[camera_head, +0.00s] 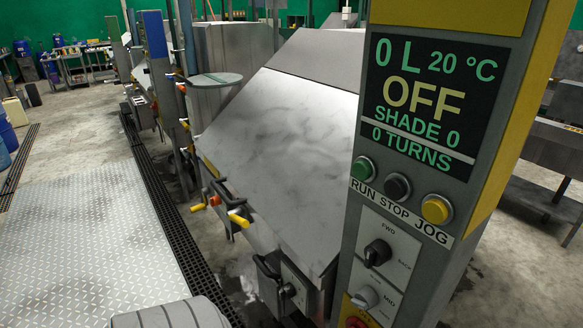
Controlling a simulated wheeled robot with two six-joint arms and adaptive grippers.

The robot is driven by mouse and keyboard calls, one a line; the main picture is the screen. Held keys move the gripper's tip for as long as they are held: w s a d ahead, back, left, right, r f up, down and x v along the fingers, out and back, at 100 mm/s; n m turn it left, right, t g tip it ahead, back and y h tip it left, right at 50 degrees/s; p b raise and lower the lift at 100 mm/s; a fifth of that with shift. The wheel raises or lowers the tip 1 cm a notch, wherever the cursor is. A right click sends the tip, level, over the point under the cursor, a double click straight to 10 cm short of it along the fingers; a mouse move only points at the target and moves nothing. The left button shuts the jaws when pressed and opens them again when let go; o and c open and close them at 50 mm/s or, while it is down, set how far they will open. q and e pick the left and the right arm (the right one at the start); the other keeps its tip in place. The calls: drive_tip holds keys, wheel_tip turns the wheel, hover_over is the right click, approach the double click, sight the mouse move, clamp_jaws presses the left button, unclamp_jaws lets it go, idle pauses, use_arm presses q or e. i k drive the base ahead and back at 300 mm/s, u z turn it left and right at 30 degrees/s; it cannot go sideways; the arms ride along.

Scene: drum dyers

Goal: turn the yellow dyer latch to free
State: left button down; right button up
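The yellow dyer (290,120) is a grey metal machine with a sloping lid, beside a control panel (415,140) with yellow trim. The display reads 0 L, 20 °C, OFF, SHADE 0, 0 TURNS. At the lid's lower left edge is a dark fitting (228,194) with a yellow-gripped lever (238,219). Neither of my grippers is in view.
The panel carries buttons and selector knobs (377,252). A tread-plate floor (85,235) and a dark drain grate (165,205) lie at left. More machines stand behind.

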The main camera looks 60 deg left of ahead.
sight(235, 215)
drive_tip(key=z, duration=0.45)
drive_tip(key=k, duration=0.9)
drive_tip(key=u, duration=1.05)
